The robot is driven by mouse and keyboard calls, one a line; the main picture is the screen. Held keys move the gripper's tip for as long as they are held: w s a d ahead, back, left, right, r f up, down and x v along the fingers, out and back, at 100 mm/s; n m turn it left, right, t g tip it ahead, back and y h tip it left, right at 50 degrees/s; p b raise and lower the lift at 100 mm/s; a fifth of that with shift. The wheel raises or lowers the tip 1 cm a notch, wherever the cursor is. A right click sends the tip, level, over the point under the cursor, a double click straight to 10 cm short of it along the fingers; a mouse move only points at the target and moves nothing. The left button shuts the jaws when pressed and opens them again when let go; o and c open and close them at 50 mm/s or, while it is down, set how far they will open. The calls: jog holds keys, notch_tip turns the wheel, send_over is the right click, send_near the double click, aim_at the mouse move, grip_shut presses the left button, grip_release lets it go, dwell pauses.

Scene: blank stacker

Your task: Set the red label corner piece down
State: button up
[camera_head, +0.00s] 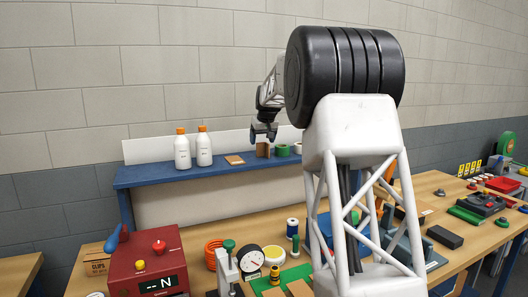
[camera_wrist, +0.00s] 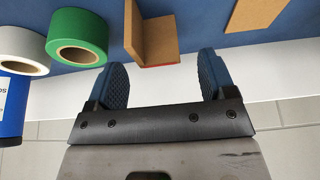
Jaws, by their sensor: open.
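The corner piece (camera_head: 262,149) is a brown L-shaped bracket on the blue shelf, beside the green tape roll. In the wrist view the corner piece (camera_wrist: 155,42) shows two brown walls, with a thin red strip along one edge; most of the red label is hidden. My gripper (camera_head: 264,133) is just above it in the head view. In the wrist view my gripper (camera_wrist: 162,80) is open, with nothing between its two blue-padded fingers. The piece lies just beyond the fingertips, apart from them as far as I can tell.
A green tape roll (camera_wrist: 77,37) and a white roll (camera_wrist: 22,50) stand close beside the piece. A flat brown piece (camera_head: 234,160) and two white bottles (camera_head: 182,150) share the blue shelf (camera_head: 150,176). The workbench below is crowded.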

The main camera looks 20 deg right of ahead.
aim_at(261, 156)
jog(key=shift+x, duration=2.6)
jog(key=shift+w, duration=0.1)
jog(key=c, duration=1)
jog(key=shift+c, duration=0.2)
jog(key=shift+r, duration=0.2)
jog(key=shift+r, duration=1.65)
jog(key=s+a+r, duration=0.1)
jog(key=s+a, duration=0.3)
jog(key=s, duration=1.1)
jog(key=shift+s+r, duration=0.2)
jog(key=shift+s, duration=0.05)
